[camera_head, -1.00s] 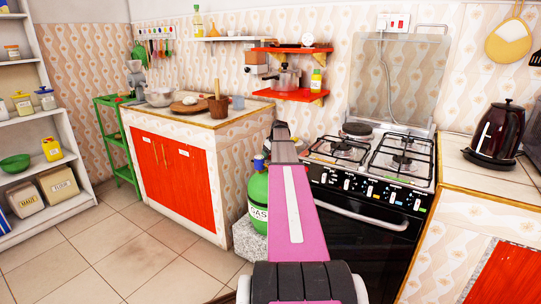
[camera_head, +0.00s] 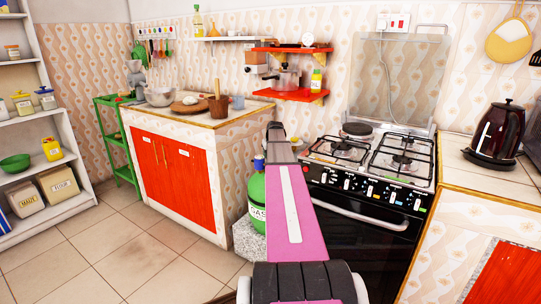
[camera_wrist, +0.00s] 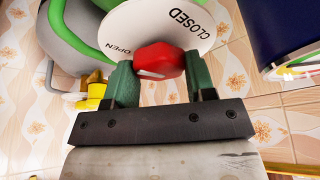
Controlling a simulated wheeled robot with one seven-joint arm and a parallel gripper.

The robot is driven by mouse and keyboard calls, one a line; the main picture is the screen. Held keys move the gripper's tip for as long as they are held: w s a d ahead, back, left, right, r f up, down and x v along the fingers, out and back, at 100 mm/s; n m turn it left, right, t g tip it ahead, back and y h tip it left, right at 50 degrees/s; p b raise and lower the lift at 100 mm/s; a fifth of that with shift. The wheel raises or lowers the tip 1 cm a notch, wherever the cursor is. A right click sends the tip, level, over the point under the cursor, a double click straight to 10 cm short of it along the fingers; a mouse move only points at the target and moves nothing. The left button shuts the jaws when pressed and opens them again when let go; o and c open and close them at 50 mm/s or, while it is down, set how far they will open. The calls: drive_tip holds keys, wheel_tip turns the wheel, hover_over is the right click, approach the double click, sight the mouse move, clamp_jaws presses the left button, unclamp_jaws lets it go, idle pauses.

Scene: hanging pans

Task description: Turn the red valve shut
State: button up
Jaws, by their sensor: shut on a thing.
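The red valve (camera_wrist: 158,58) sits in front of a white round dial (camera_wrist: 165,22) printed CLOSED and OPEN in the wrist view. My gripper (camera_wrist: 159,74) has its two green fingers on either side of the valve and is shut on it. A pale mark shows on the valve's near face, between the fingers. A green gas bottle (camera_head: 257,198) with a blue part on top stands beside the stove in the head view. There my pink arm hides the gripper, the valve and the dial.
The black stove (camera_head: 365,215) stands just right of my arm. A counter with red doors (camera_head: 175,178) is to the left. Red shelves (camera_head: 295,94) hang above. In the wrist view, a yellow fitting (camera_wrist: 95,92) and a dark blue object (camera_wrist: 285,30) flank the dial. The left floor is clear.

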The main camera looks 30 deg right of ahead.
drive_tip(key=m+h, duration=0.1)
drive_tip(key=m, duration=0.3)
drive_tip(key=shift+m+g+h, duration=0.3)
drive_tip(key=shift+h, duration=0.1)
drive_tip(key=m, duration=0.2)
drive_tip(key=m+g+h, duration=0.1)
drive_tip(key=m, duration=0.2)
drive_tip(key=shift+w+a+m+g+h, duration=0.1)
drive_tip(key=shift+w+m+g+h, duration=0.05)
drive_tip(key=shift+m+g+h, duration=0.15)
drive_tip(key=m, duration=0.2)
drive_tip(key=m+g, duration=0.1)
drive_tip(key=m, duration=0.1)
drive_tip(key=shift+g+h, duration=0.3)
drive_tip(key=m+g, duration=0.1)
drive_tip(key=m, duration=0.4)
drive_tip(key=shift+g, duration=0.4)
drive_tip(key=shift+m, duration=0.3)
drive_tip(key=o, duration=0.9)
drive_tip(key=shift+a+r, duration=0.1)
drive_tip(key=shift+r, duration=0.05)
